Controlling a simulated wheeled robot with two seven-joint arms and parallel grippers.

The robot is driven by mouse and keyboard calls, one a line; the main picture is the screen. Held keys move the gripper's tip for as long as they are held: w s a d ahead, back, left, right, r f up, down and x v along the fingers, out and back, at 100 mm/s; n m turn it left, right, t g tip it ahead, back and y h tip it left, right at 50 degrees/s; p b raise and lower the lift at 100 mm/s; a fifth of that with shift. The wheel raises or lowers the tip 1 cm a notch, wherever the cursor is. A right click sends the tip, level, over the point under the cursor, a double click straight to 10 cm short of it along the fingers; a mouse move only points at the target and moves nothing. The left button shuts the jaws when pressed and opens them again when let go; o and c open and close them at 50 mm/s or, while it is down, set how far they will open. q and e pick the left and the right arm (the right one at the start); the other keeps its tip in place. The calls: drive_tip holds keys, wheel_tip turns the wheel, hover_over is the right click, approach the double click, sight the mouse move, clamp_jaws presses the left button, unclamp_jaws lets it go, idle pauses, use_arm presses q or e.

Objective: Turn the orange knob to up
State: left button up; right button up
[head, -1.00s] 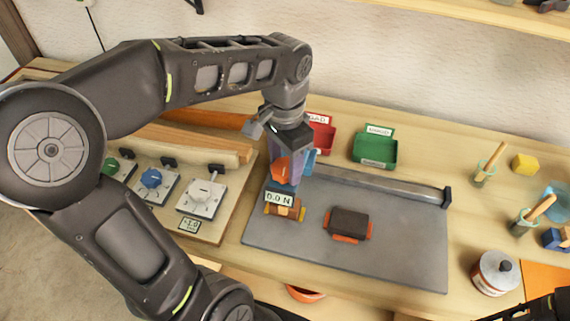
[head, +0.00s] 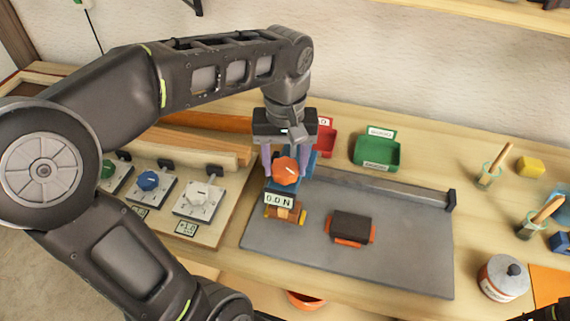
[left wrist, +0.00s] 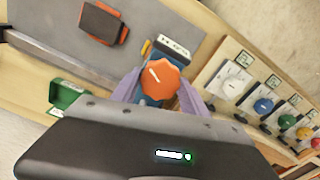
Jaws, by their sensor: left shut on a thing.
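The orange knob (head: 286,171) is a lobed dial with a white line, on the blue force device with the "0.0 N" display (head: 279,200), at the left end of the grey plate. In the left wrist view the orange knob (left wrist: 160,80) shows between the fingers, its white line slanting. My left gripper (head: 287,165) comes down from above, its purple fingers on either side of the knob and shut on it. The finger contact is partly hidden by the knob. My right gripper is not seen.
Left of the grey plate (head: 400,265) is a board with white, blue and green knobs (head: 198,197). A dark block with orange ends (head: 351,227) lies on the plate. Red and green bins (head: 376,150) stand behind; jars and a pot (head: 503,278) stand right.

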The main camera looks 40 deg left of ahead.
sight(285, 166)
use_arm(q)
drive_tip(key=n+b, duration=0.1)
drive_tip(key=n, duration=0.4)
drive_tip(key=shift+n, duration=0.4)
drive_tip(key=o, duration=1.4)
drive_tip(key=shift+r, duration=0.6)
wheel_tip(285, 166, up, 6)
drive_tip(key=p, duration=0.3)
drive_tip(key=shift+f, duration=0.15)
drive_tip(key=shift+r+p, duration=0.55)
drive_tip(key=shift+p, duration=0.2)
